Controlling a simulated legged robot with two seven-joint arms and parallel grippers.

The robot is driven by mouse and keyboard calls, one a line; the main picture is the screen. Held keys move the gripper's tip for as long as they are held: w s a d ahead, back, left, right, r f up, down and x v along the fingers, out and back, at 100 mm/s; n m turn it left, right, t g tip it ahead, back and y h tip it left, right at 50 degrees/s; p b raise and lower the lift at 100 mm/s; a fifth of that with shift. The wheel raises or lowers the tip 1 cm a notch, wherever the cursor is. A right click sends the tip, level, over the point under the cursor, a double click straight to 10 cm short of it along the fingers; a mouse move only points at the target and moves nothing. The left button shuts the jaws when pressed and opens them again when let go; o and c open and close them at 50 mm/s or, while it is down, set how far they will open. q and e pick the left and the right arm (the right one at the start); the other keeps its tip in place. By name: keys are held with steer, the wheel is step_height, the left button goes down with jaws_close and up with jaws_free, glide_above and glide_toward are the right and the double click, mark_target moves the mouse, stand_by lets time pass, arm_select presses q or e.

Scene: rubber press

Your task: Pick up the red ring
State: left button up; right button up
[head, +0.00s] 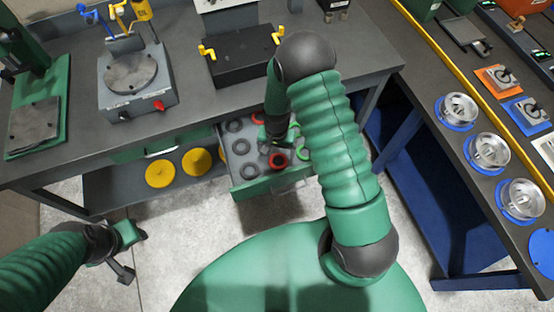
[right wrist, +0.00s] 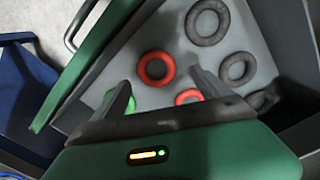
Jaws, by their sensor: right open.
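Two red rings lie in the open drawer. One red ring (head: 278,160) is near the drawer's front; in the right wrist view a red ring (right wrist: 143,68) lies whole between and beyond my fingertips. The other red ring (right wrist: 184,94) is partly hidden by a finger; a red ring (head: 258,118) also shows further back in the head view. My right gripper (right wrist: 158,78) is open and empty, reaching down over the drawer; it also shows in the head view (head: 272,138). My left gripper (head: 126,258) is low at the left, away from the drawer; its jaw state is unclear.
The grey drawer (head: 246,187) has a green front and also holds several dark rings (right wrist: 238,67) and a green ring (head: 303,154). The bench top (head: 190,75) overhangs behind it. Yellow discs (head: 160,174) sit on a lower shelf. A blue-framed bench stands at the right.

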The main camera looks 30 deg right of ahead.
mark_target(278, 162)
steer(key=f, duration=0.1)
steer(key=s+f, duration=0.1)
steer(key=f, duration=0.1)
steer(key=shift+a+f, duration=0.1)
steer(key=shift+f, duration=0.2)
steer(key=shift+w+d+f, duration=0.2)
steer(key=shift+w, duration=0.05)
steer(key=shift+d, duration=0.1)
steer(key=c, duration=1.4)
steer(key=shift+r, duration=0.1)
steer(key=shift+c, duration=0.2)
